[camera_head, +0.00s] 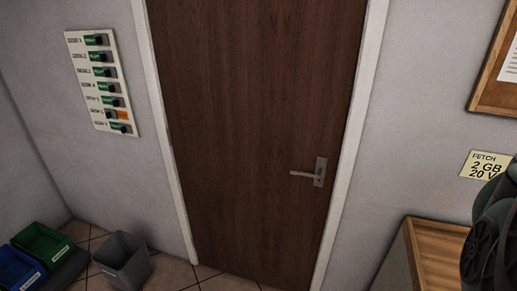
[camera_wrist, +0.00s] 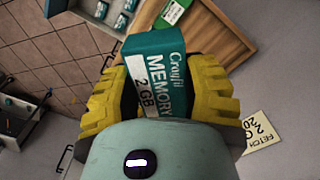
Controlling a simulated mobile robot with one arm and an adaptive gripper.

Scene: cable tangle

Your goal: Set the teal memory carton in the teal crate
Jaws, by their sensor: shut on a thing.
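Neither the carton nor the fingers show in the head view. I cannot make out a teal crate for certain. A green crate (camera_head: 42,243) and a blue crate (camera_head: 20,270) stand at the lower left of the head view.
A grey bin (camera_head: 122,262) stands on the tiled floor beside the closed brown door (camera_head: 250,120). A wooden-topped unit (camera_head: 437,256) is at lower right. A yellow "FETCH" note (camera_head: 484,165) is on the wall. A wooden surface (camera_wrist: 235,22) lies behind the carton in the wrist view.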

